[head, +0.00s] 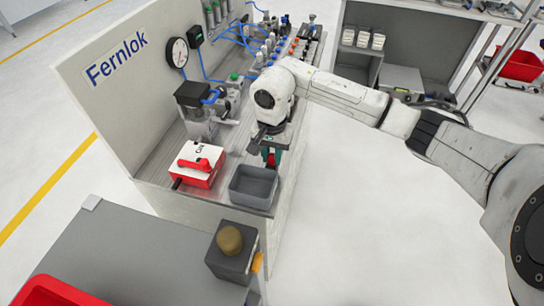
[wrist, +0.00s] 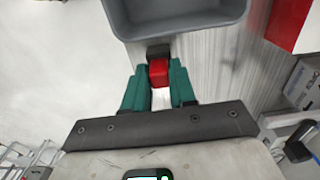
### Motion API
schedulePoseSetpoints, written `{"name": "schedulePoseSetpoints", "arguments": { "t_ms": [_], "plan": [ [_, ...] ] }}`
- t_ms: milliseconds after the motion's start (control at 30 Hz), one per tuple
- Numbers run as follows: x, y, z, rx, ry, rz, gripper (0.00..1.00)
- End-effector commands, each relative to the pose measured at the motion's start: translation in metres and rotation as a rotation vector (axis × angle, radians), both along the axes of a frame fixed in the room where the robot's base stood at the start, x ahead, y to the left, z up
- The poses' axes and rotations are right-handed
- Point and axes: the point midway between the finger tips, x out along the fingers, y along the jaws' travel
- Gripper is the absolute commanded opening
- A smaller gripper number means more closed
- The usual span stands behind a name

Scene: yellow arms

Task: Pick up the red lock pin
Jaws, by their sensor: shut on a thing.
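My gripper (head: 268,151) hangs over the bench near its front edge, just behind the grey bin. Its two green fingers also show in the wrist view (wrist: 160,82). They are shut on the red lock pin (wrist: 159,72), which shows as a small red block between the fingertips. A dark block sits against the pin's far end; I cannot tell whether it is part of the pin. In the head view the red pin (head: 271,159) shows just below the fingers. Whether the pin touches the bench is unclear.
A grey bin (head: 233,187) stands close in front; it also fills the wrist view's top (wrist: 188,33). A red and white box (head: 186,177) sits to its left. A pump unit (head: 195,108), gauge (head: 177,53) and valves lie behind. Open floor (head: 350,215) lies right.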

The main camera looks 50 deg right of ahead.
Motion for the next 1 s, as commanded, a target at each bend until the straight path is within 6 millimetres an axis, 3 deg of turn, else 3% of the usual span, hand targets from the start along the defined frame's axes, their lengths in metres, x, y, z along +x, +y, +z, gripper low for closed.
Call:
{"name": "schedulePoseSetpoints", "arguments": {
  "t_ms": [267, 467, 733, 1000],
  "plan": [
    [0.000, -0.001, 0.010, -0.003, -0.001, 0.001, 0.00],
    [-0.002, -0.002, 0.033, -0.006, -0.002, 0.002, 0.00],
    [-0.055, -0.002, 0.092, -0.007, -0.001, 0.001, 0.00],
    [-0.114, -0.001, 0.116, -0.004, 0.000, -0.001, 0.00]
  ]
}}
